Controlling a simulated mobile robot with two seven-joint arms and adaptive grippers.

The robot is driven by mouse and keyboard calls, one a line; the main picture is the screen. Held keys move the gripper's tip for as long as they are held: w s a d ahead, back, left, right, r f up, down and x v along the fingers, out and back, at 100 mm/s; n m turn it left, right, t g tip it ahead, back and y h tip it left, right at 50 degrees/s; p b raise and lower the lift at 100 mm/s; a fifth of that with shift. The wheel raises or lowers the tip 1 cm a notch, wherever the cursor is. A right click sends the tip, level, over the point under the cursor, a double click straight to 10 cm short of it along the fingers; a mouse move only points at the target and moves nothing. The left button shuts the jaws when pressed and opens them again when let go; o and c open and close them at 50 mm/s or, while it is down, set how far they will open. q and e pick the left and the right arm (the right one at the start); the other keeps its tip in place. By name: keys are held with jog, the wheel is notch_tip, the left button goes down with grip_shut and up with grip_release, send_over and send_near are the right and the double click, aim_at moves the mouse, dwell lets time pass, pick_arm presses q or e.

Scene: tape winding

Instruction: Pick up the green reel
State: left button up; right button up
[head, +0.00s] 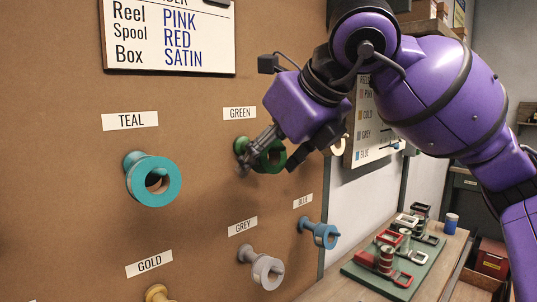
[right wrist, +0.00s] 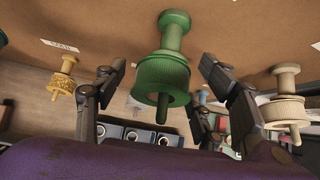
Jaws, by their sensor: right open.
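The green reel (head: 274,157) hangs on its peg on the brown board, below the GREEN label (head: 240,113). My right gripper (head: 266,166) is at the reel in the head view, its fingers partly hiding it. In the right wrist view the green reel (right wrist: 163,78) sits between the spread fingers of the right gripper (right wrist: 163,68). Gaps show between the reel and the fingers on both sides, so the gripper is open. My left gripper is not in view.
A teal reel (head: 168,180) hangs to the left on the board. Grey (head: 267,271), blue (head: 326,234) and gold (head: 157,293) reels hang lower. A bench (head: 345,289) with a green mat and red devices stands at the lower right. A sign (head: 168,38) is at top left.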

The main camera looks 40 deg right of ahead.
jog(key=shift+w, duration=0.1)
jog(key=c, duration=1.1)
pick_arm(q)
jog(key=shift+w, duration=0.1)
pick_arm(e)
jog(key=shift+r, duration=0.1)
